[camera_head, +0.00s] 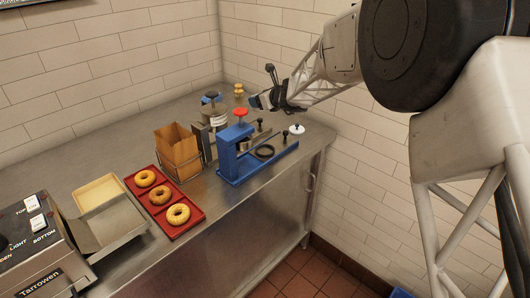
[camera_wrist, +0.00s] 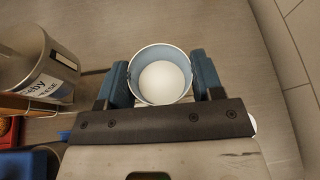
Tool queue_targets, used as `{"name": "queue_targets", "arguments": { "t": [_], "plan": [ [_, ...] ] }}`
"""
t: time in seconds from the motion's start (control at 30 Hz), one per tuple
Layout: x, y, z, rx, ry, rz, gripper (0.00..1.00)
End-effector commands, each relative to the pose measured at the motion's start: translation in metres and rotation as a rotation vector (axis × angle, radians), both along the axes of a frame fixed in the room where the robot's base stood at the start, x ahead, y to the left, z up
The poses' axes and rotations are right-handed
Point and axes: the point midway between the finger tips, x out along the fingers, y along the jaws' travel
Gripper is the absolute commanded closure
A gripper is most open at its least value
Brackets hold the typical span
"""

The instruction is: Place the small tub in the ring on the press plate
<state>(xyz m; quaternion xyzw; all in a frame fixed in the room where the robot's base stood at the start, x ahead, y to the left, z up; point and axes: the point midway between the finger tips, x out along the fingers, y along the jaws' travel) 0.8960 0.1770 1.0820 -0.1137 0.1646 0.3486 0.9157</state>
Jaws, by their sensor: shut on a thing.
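The small tub (camera_wrist: 161,75) is round, with a pale blue-grey wall and a white inside. In the wrist view it sits upright between the two blue fingers of my gripper (camera_wrist: 160,84), which is shut on it. In the head view my gripper (camera_head: 259,101) is at the back of the counter, behind the press. The tub cannot be made out clearly there. The blue press (camera_head: 230,158) stands near the counter's front edge with a red knob on top. The dark ring (camera_head: 264,151) lies on its blue plate (camera_head: 284,149), right of the upright, and looks empty.
A metal canister (camera_wrist: 42,70) with a label stands left of my gripper. A paper bag (camera_head: 177,147) in a wire holder and a red tray (camera_head: 189,220) with bagels are left of the press. A white round piece (camera_head: 297,129) is behind the plate. The tiled wall is close on the right.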

Motion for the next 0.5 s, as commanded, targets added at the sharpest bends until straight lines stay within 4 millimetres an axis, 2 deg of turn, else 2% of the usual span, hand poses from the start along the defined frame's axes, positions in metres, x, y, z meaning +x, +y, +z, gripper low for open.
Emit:
{"name": "queue_targets", "arguments": {
  "t": [0.5],
  "plan": [
    [-0.002, -0.034, 0.001, 0.000, -0.002, -0.133, 0.67]
  ]
}}
